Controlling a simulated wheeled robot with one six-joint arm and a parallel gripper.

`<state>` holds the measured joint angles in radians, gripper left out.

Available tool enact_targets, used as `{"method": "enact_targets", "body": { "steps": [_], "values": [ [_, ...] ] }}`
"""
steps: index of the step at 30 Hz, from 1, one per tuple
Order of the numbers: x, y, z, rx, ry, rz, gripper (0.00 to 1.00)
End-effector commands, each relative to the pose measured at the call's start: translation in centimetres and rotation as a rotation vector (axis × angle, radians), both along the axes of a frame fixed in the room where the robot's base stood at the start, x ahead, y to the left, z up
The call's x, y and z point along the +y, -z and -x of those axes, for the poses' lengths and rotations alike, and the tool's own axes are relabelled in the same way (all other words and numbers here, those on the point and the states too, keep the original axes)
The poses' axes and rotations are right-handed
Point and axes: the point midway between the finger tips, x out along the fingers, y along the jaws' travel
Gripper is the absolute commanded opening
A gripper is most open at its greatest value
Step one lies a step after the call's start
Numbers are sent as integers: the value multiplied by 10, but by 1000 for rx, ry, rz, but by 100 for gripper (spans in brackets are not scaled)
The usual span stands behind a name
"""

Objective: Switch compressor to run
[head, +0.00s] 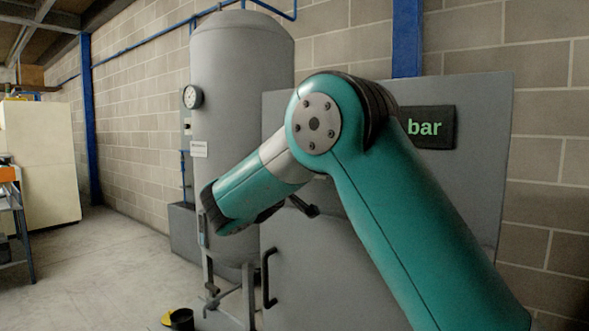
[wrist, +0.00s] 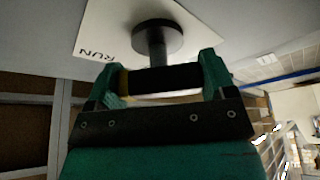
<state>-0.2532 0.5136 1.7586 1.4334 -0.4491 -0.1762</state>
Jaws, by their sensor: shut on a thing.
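The compressor cabinet (head: 462,190) is a grey panel with a dark display reading "bar" (head: 428,127). In the wrist view, a black switch (wrist: 157,38) with a round base stands on a white plate (wrist: 97,34) marked RUN, whose letters appear upside down. A dark crossbar handle (wrist: 165,80) with a yellowish left end sits at the end of its stem. My gripper (wrist: 159,70) has its green fingers at the two ends of this handle and is shut on it. In the head view, my arm hides the switch and most of the gripper.
A tall grey tank (head: 240,110) with a round gauge (head: 192,97) stands left of the cabinet. A black door handle (head: 268,278) sticks out of the cabinet front. Open floor (head: 90,270) lies to the left.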

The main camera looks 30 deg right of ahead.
Motion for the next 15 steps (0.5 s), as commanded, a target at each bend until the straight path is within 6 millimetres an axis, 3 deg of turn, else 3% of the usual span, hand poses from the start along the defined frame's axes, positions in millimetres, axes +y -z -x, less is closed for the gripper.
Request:
{"method": "enact_targets", "body": {
  "steps": [7, 8, 10, 11, 15],
  "values": [
    [2, 3, -2, 3, -8, -5, 53],
    [2, 3, -2, 3, -8, -5, 79],
    [2, 3, -1, 3, -7, -5, 95],
    [1, 3, -1, 3, -6, -5, 100],
    [0, 2, -1, 2, -3, -3, 100]
  ]
}}
